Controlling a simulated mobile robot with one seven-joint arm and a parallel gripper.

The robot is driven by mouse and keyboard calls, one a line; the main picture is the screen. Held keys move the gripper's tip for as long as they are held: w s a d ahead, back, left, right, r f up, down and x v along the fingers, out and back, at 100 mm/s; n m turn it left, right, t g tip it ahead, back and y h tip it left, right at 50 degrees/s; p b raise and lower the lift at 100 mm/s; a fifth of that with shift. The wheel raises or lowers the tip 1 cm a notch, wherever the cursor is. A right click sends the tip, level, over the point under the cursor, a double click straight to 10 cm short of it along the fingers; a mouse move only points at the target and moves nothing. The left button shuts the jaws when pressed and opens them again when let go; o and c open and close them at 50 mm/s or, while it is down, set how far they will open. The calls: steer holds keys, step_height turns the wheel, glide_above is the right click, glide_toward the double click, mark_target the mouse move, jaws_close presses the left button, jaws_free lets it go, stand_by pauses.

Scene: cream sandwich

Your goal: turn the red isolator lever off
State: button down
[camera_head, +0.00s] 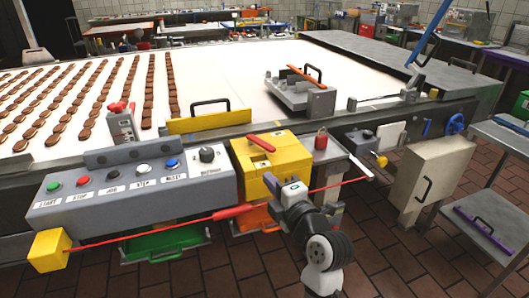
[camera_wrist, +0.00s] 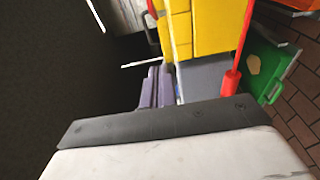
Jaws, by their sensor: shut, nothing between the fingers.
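The red isolator lever (camera_head: 261,143) lies slantwise on top of a yellow box (camera_head: 285,152) at the conveyor's front edge, right of the grey control panel. My gripper (camera_head: 270,181) is low at the front of the yellow box, below the lever and apart from it. It is shut and empty; its fingertips are small and partly hidden by my wrist. The yellow box also shows at the top of the wrist view (camera_wrist: 205,28). I cannot make out the lever surely in the wrist view.
A red pull cord with a red grip (camera_head: 232,212) runs across the front, close to my wrist. The control panel (camera_head: 130,190) carries several buttons and a black knob. A green bin (camera_head: 165,243) sits below. A beige cabinet (camera_head: 435,175) stands right.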

mark_target(276, 157)
steer(key=p+x, duration=0.1)
steer(key=x, duration=0.4)
steer(key=p+x, duration=0.2)
steer(key=x, duration=0.2)
steer(key=shift+w+a+r+p, duration=0.2)
steer(key=shift+w+p, duration=0.1)
steer(key=shift+w, duration=0.05)
steer(key=w+d+p, duration=0.1)
steer(key=w+d, duration=0.1)
steer(key=shift+d+f, duration=0.1)
steer(key=shift+d, duration=0.25)
steer(key=shift+w+d+f, duration=0.1)
steer(key=shift+w+d, duration=0.15)
